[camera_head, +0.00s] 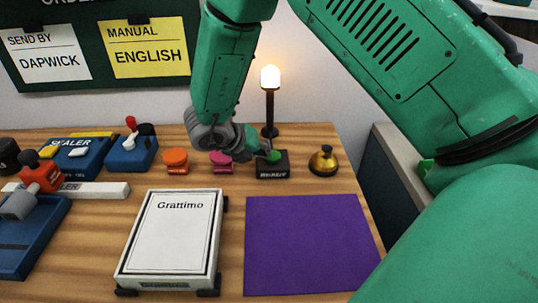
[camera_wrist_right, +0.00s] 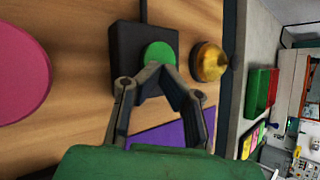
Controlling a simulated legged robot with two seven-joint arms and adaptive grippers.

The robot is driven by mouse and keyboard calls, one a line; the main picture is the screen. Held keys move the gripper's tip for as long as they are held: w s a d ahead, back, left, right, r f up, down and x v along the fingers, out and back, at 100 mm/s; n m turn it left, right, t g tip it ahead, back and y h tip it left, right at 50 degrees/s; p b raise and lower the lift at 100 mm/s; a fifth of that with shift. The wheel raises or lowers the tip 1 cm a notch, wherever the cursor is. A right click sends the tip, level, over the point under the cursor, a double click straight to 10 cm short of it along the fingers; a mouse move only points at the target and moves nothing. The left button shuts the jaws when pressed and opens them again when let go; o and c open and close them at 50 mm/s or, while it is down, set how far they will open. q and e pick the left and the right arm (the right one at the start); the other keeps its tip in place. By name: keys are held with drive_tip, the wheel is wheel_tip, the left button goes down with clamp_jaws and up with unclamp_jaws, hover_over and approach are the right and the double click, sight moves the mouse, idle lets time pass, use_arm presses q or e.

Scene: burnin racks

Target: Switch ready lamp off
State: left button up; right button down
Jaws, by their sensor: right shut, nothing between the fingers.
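The ready lamp (camera_head: 270,78) is lit with a warm white glow on its black post at the back of the table. In front of it is a black box (camera_head: 272,172) with a green button (camera_head: 273,157) and a partly legible "READY" label. The green button (camera_wrist_right: 159,53) and black box (camera_wrist_right: 129,48) also show in the right wrist view. My right gripper (camera_head: 267,150) is shut and empty, its fingertips at the button. In the wrist view its tips (camera_wrist_right: 162,68) overlap the button's near edge; I cannot tell whether they press it. My left gripper is out of view.
A brass bell (camera_head: 323,161) stands right of the box; pink (camera_head: 222,167) and orange (camera_head: 176,168) buttons stand left. A purple mat (camera_head: 312,245) and a white "Grattimo" box (camera_head: 170,238) lie in front. A blue device with a red-tipped lever (camera_head: 131,150) stands farther left.

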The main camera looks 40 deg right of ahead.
drive_tip(key=shift+d+f, duration=0.2)
drive_tip(key=shift+d, duration=0.2)
drive_tip(key=shift+d+f, duration=0.15)
drive_tip(key=shift+d, duration=0.35)
drive_tip(key=shift+a+r, duration=0.35)
drive_tip(key=shift+r, duration=0.1)
drive_tip(key=shift+r+p, duration=0.5)
drive_tip(key=shift+r, duration=0.05)
drive_tip(key=shift+s+d+r, duration=0.1)
drive_tip(key=shift+d+r, duration=0.05)
drive_tip(key=shift+d, duration=0.3)
drive_tip(key=shift+d+f, duration=0.2)
drive_tip(key=shift+d, duration=0.15)
drive_tip(key=r+p, duration=0.1)
drive_tip(key=r, duration=0.1)
drive_tip(key=a+r+p, duration=0.1)
drive_tip(key=r+p, duration=0.1)
drive_tip(key=shift+r, duration=0.35)
drive_tip(key=shift+d+r+p, duration=0.2)
drive_tip(key=shift+r+p, duration=0.5)
drive_tip(key=shift+p, duration=0.05)
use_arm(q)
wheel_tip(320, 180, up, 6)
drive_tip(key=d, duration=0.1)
use_arm(e)
drive_tip(key=shift+d, duration=0.2)
